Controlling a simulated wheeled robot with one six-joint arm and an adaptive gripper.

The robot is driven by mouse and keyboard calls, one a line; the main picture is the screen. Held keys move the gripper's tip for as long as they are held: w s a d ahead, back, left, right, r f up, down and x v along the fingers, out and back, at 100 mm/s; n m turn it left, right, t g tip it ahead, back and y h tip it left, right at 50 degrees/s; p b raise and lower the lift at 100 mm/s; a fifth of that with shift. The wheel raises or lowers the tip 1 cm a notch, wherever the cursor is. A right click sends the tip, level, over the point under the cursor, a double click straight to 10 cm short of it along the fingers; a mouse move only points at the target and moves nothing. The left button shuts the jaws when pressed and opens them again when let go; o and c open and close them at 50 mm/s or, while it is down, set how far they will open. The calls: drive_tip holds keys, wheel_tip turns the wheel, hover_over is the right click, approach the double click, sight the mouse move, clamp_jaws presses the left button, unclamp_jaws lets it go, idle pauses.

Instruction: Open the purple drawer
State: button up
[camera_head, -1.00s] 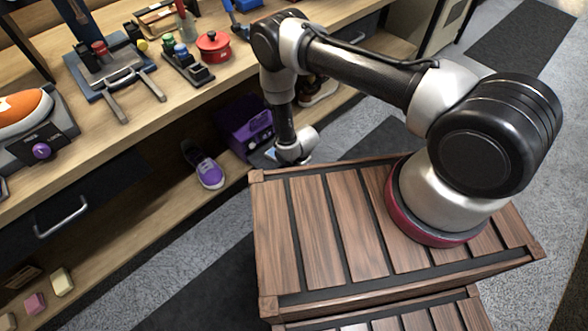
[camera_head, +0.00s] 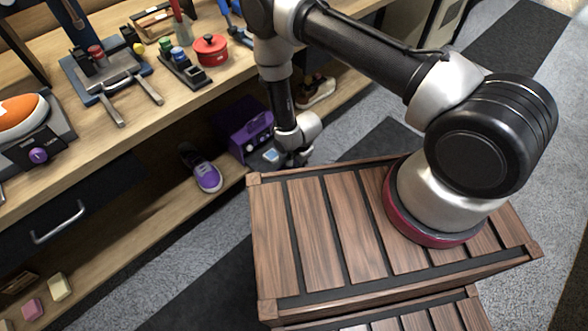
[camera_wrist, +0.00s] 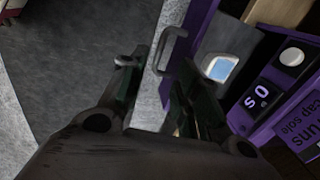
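A purple box (camera_head: 244,132) stands on the lower shelf; it also shows in the wrist view (camera_wrist: 262,122) with a white button, a small display and lettering. Its purple drawer front (camera_wrist: 198,25) carries a grey bar handle (camera_wrist: 168,52). Behind the front is a grey area with a white-framed blue square (camera_wrist: 220,67), so the drawer looks partly out; how far, I cannot tell. My gripper (camera_wrist: 155,92) is open, its fingertips on either side of the handle's near end. No contact with the handle is visible. In the head view my gripper (camera_head: 297,158) is beside the box's front, partly hidden.
The wooden workbench (camera_head: 118,160) overhangs the shelf. A black drawer with a metal handle (camera_head: 58,222) is at left. Grey floor lies below.

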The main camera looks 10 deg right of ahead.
drive_tip(key=shift+s+d+r, duration=0.1)
drive_tip(key=shift+s+r, duration=0.05)
drive_tip(key=shift+r, duration=0.75)
drive_tip(key=shift+s+d+r, duration=0.1)
drive_tip(key=shift+r, duration=0.8)
drive_tip(key=s+d+r+n+g+h, duration=0.2)
drive_tip(key=s+d+n+g, duration=0.3)
drive_tip(key=s, duration=0.4)
drive_tip(key=d+r+n, duration=0.4)
drive_tip(key=r, duration=1.3)
drive_tip(key=d+r+n, duration=0.3)
drive_tip(key=r+n, duration=0.1)
drive_tip(key=r, duration=1.3)
drive_tip(key=s+d+r+t, duration=0.2)
drive_tip(key=s+d+r, duration=0.1)
drive_tip(key=r, duration=0.6)
drive_tip(key=s+d+r+m+t, duration=0.1)
drive_tip(key=s+d+r+t, duration=0.2)
drive_tip(key=r, duration=0.6)
drive_tip(key=s+d+r+m+t, duration=0.1)
drive_tip(key=s+d+r, duration=0.3)
drive_tip(key=r, duration=0.5)
drive_tip(key=shift+s+d+t+y, duration=0.4)
drive_tip(key=shift+d+t, duration=0.5)
drive_tip(key=shift+d, duration=0.3)
